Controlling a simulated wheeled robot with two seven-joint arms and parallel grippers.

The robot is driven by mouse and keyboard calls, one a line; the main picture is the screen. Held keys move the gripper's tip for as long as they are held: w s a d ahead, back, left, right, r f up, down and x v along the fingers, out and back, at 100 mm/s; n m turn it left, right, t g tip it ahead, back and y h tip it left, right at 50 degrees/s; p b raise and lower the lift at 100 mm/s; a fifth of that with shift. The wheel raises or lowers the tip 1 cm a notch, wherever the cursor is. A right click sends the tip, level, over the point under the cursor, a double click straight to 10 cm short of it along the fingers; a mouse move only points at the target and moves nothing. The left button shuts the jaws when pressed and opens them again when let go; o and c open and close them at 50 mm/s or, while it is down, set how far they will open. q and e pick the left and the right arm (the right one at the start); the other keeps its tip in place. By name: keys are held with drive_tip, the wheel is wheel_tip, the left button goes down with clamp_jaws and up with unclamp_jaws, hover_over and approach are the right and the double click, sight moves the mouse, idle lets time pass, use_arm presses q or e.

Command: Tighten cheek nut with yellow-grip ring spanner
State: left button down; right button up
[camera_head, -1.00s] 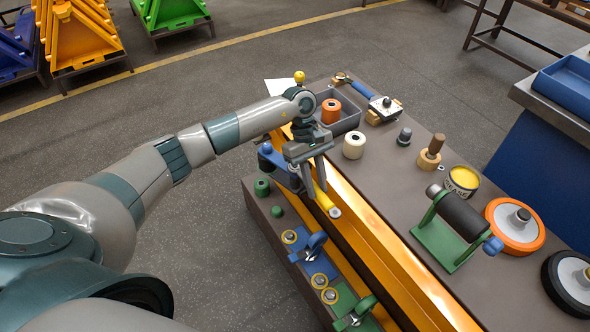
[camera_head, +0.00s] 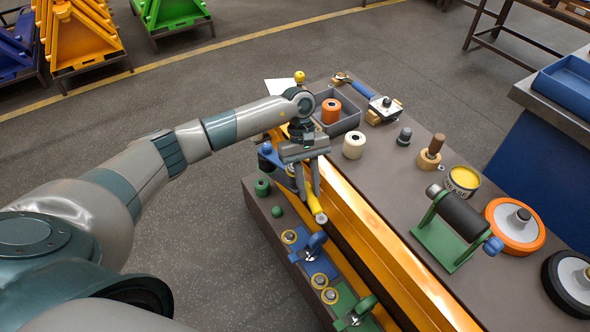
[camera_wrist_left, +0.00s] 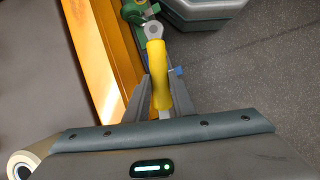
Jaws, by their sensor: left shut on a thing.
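My left gripper (camera_head: 312,192) is shut on the yellow-grip ring spanner (camera_head: 318,207), above the near side of the orange fork frame (camera_head: 352,218). In the left wrist view, the spanner's yellow grip (camera_wrist_left: 157,75) lies between the fingers. Its grey ring end (camera_wrist_left: 153,30) points away from the gripper, close to a green part with a metal piece (camera_wrist_left: 135,12) in that picture. A blue cheek-like bracket (camera_head: 314,244) and a green one (camera_head: 357,312) stand along the near ledge with metal fasteners. I cannot tell which is the cheek nut. My right gripper is out of view.
The brown bench (camera_head: 395,160) holds a grey bin (camera_head: 345,118), a white roll (camera_head: 354,145), a grease tin (camera_head: 462,180), a green roller stand (camera_head: 440,240) and an orange-rimmed wheel (camera_head: 514,226). Floor left of the bench is clear.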

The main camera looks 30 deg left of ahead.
use_arm(q)
drive_tip(key=shift+s+a+m+g+y, duration=0.25)
drive_tip(key=shift+s+a+m, duration=0.3)
drive_tip(key=shift+a+m, duration=0.3)
drive_tip(key=shift+s+a+m+g+y, duration=0.15)
drive_tip(key=shift+s+a+m+y, duration=0.35)
drive_tip(key=shift+m, duration=0.55)
drive_tip(key=shift+s+a+m, duration=0.15)
drive_tip(key=shift+a+m, duration=0.15)
drive_tip(key=shift+a, duration=0.05)
drive_tip(key=shift+d, duration=0.2)
drive_tip(key=shift+w+d+n+h, duration=0.25)
drive_tip(key=shift+w+d+n, duration=0.1)
drive_tip(key=shift+n, duration=0.35)
drive_tip(key=c, duration=2.5)
unclamp_jaws()
drive_tip(key=shift+s, duration=0.1)
drive_tip(key=shift+d+b, duration=0.15)
drive_tip(key=shift+b, duration=0.15)
clamp_jaws()
drive_tip(key=shift+b, duration=0.45)
drive_tip(key=shift+r, duration=0.4)
